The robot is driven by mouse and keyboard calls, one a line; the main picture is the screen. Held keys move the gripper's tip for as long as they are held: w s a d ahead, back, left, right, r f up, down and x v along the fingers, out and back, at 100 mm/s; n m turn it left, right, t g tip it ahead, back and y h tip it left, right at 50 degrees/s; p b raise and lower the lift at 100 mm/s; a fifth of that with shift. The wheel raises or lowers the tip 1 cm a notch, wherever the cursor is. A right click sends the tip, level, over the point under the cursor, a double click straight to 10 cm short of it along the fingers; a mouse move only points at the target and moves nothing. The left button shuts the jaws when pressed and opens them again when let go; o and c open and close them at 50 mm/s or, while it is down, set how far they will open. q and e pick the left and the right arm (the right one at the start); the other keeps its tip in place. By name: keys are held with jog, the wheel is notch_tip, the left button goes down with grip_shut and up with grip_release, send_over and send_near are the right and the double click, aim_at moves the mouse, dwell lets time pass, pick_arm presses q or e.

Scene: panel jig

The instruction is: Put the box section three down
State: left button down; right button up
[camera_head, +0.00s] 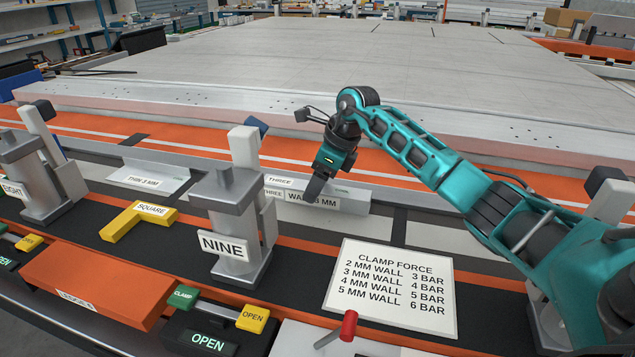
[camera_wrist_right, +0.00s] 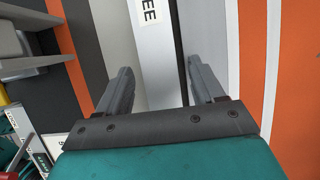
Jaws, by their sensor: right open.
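The box section three (camera_head: 352,204) is a light grey bar with white labels, one reading "THREE" and one "WALL 3 MM". It lies low on the bench behind the clamp marked NINE in the head view. My right gripper (camera_head: 314,193) points down at it and hides part of it. In the right wrist view the section (camera_wrist_right: 152,62), with the end of its "THREE" label showing, runs between the two fingers of my right gripper (camera_wrist_right: 158,75). The fingers are open, one on each side. I cannot tell whether they touch it. My left gripper is not in view.
The clamp NINE (camera_head: 232,225) stands upright close to the left. A clamp force card (camera_head: 395,285) lies in front. Another section (camera_head: 145,178) labelled "THIN" and a yellow square (camera_head: 137,220) lie left. A large pale panel (camera_head: 330,65) fills the back.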

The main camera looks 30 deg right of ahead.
jog(key=p+v, duration=0.1)
jog(key=v, duration=1)
jog(key=shift+r, duration=0.3)
jog(key=shift+s, duration=0.1)
